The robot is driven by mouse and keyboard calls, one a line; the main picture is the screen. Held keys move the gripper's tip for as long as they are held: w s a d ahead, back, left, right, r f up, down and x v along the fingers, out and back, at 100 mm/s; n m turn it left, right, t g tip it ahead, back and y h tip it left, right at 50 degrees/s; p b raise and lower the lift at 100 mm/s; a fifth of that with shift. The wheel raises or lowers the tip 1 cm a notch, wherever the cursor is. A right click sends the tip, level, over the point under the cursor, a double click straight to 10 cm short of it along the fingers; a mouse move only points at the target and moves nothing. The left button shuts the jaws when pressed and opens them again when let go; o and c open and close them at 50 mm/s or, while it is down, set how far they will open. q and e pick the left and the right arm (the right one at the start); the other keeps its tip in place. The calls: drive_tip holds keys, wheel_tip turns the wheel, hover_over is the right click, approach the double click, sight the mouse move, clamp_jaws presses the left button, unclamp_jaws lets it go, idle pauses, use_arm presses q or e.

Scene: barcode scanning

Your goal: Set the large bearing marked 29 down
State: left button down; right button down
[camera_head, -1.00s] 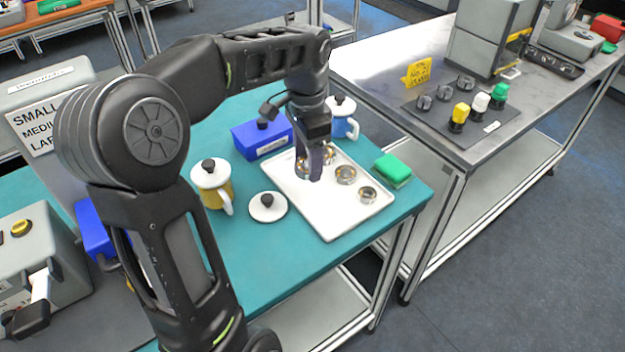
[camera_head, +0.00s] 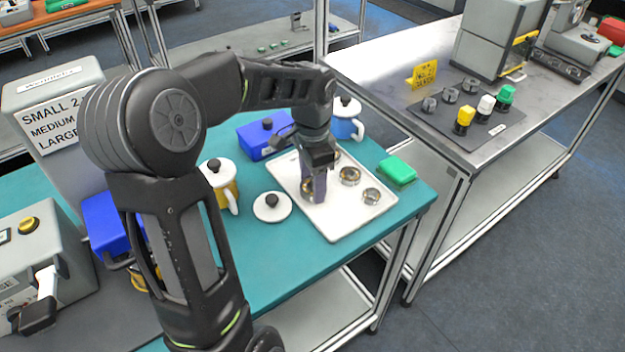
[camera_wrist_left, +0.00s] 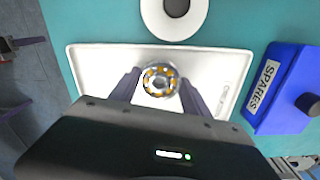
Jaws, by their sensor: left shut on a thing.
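My left gripper (camera_head: 313,190) points down over the white tray (camera_head: 335,232), at its left side. It is shut on a metal bearing (camera_head: 307,187). In the left wrist view this bearing (camera_wrist_left: 160,80), a ring with orange-yellow rollers, sits between the two fingers, over the tray's floor. No number is legible on it, and I cannot tell whether it touches the tray. Other metal bearings stand on the tray: one in the middle (camera_head: 349,176), one at the right (camera_head: 371,196), and one behind, partly hidden by my gripper. My right gripper is in neither view.
Around the tray on the teal table are a white lid (camera_head: 272,206), a yellow mug (camera_head: 222,183), a blue SPARES box (camera_wrist_left: 283,88), a blue mug (camera_head: 346,122) and a green-topped block (camera_head: 397,171). A steel bench (camera_head: 380,70) stands at the right.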

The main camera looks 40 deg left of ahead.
use_arm(q)
drive_tip(key=shift+f, duration=0.1)
drive_tip(key=c, duration=0.5)
unclamp_jaws()
wheel_tip(320, 180, up, 12)
idle(1.1)
